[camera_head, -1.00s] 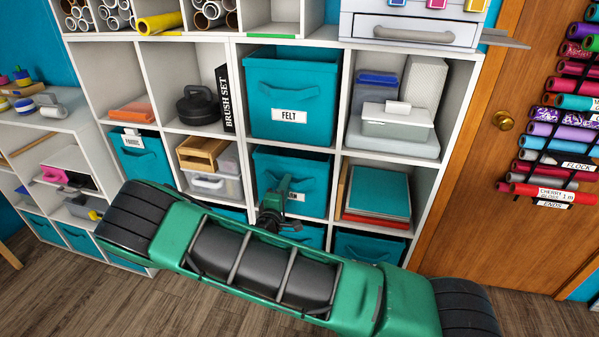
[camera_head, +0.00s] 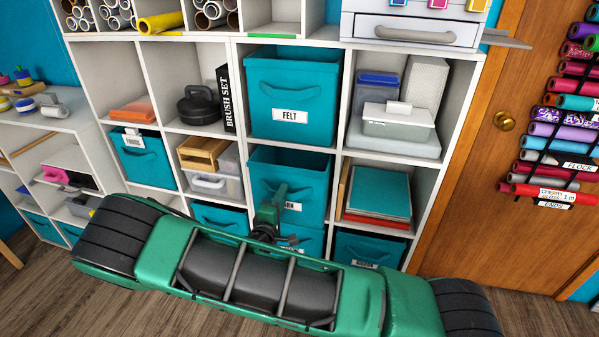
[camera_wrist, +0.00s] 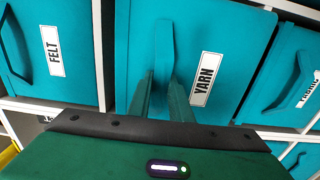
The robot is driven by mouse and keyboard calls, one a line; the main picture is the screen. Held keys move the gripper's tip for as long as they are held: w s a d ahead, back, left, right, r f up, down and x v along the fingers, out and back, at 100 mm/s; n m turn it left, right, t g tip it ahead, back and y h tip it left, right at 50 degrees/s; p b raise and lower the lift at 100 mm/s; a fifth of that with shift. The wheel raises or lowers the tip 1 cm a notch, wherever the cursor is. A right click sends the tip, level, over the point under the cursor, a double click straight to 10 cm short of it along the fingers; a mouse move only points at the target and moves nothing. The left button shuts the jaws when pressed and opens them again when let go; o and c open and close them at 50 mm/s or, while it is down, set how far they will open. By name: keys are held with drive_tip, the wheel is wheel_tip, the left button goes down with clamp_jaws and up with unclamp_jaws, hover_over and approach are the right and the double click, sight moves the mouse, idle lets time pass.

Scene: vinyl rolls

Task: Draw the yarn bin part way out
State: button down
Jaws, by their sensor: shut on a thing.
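The yarn bin (camera_head: 312,183) is a teal fabric bin in the cubby straight below the felt bin. In the head view its front stands a little out from the shelf, and my gripper (camera_head: 278,198) hides part of its label. In the wrist view the yarn bin (camera_wrist: 232,35) fills the middle, with its white YARN label to the right of the fingers. My gripper (camera_wrist: 161,88) is shut on the bin's teal strap handle (camera_wrist: 164,45), with one finger on each side of it.
The felt bin (camera_head: 292,85) sits directly above. Stacked boards (camera_head: 378,192) fill the cubby to the right, and a clear box with a wooden tray (camera_head: 213,170) is to the left. More teal bins are below. Wooden floor (camera_head: 40,285) lies in front; a door (camera_head: 500,180) is at right.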

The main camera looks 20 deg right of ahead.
drive_tip(key=shift+v, duration=2.85)
drive_tip(key=c, duration=1.5)
unclamp_jaws()
drive_tip(key=shift+c, duration=0.2)
drive_tip(key=shift+s+a, duration=0.1)
drive_tip(key=v, duration=0.8)
drive_tip(key=shift+s+a, duration=0.2)
drive_tip(key=shift+s, duration=0.05)
